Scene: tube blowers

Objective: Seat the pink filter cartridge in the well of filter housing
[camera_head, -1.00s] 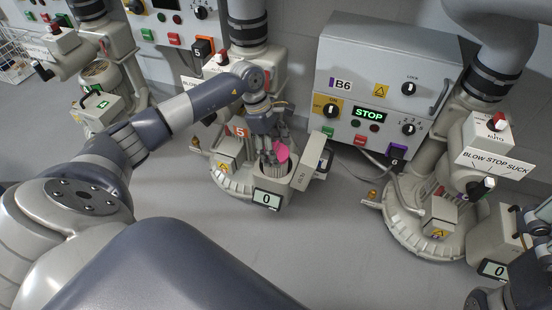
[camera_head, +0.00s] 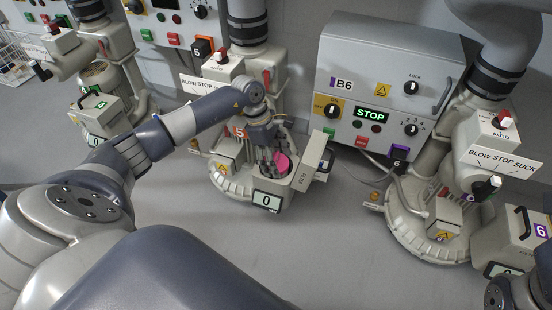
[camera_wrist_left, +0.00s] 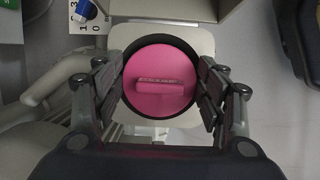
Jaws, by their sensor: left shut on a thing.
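The pink filter cartridge (camera_head: 282,162) is at the open top of the filter housing (camera_head: 296,184) on unit 5, partly hidden by my left gripper (camera_head: 271,164). In the left wrist view the round pink face of the cartridge (camera_wrist_left: 160,66), with its raised bar handle, lies within the dark ring of the well (camera_wrist_left: 128,48). A narrow dark gap shows around it, and how deep it sits I cannot tell. My left gripper (camera_wrist_left: 160,90) is shut on the cartridge, with fingers on its left and right sides.
The housing's open lid (camera_head: 316,166) stands just to the right of the well. A display reading 0 (camera_head: 266,200) is on its front. Control box B6 (camera_head: 385,85) stands behind to the right, and unit 6 (camera_head: 425,228) farther right. The bench in front is clear.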

